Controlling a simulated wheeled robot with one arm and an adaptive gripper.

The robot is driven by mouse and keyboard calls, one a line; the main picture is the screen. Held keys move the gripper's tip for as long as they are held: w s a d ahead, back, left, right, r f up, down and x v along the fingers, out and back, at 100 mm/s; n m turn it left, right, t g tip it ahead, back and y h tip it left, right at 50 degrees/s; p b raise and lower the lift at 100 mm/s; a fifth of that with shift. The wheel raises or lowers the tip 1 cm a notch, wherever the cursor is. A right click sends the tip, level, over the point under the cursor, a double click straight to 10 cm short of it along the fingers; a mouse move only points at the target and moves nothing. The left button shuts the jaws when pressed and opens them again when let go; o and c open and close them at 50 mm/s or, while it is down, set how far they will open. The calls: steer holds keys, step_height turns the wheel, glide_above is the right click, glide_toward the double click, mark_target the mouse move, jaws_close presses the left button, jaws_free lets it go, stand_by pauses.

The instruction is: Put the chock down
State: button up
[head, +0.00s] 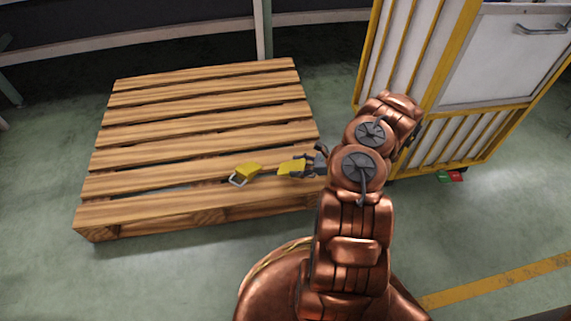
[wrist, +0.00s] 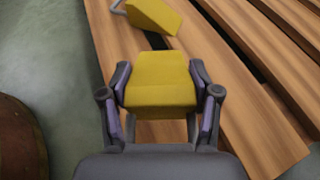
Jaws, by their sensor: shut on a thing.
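My gripper (head: 303,166) is shut on a yellow chock (head: 291,168) over the front right part of a wooden pallet (head: 200,143). In the wrist view, the held chock (wrist: 158,82) sits between the two fingers of my gripper (wrist: 160,100). I cannot tell whether its underside touches the slats. A second yellow chock (head: 247,170) with a metal handle lies on the pallet to the left of the held one. It also shows at the top of the wrist view (wrist: 153,15).
A yellow-framed cabinet (head: 436,85) with white panels stands right of the pallet. A green and a red object (head: 450,176) lie on the floor by its base. The pallet's back slats are bare. Gaps run between the slats.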

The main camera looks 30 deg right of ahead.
steer(key=w, duration=0.2)
steer(key=w+b, duration=0.1)
steer(key=w, duration=0.3)
steer(key=shift+a+f+b, duration=0.25)
steer(key=shift+f+b, duration=0.05)
steer(key=shift+b, duration=0.05)
steer(key=f+b, duration=0.1)
steer(key=f, duration=0.1)
steer(key=f+b, duration=0.1)
steer(key=shift+w+f, duration=0.2)
steer(key=shift+f, duration=0.15)
steer(key=shift+r, duration=0.1)
steer(key=o, duration=1.4)
steer(key=shift+o, duration=0.2)
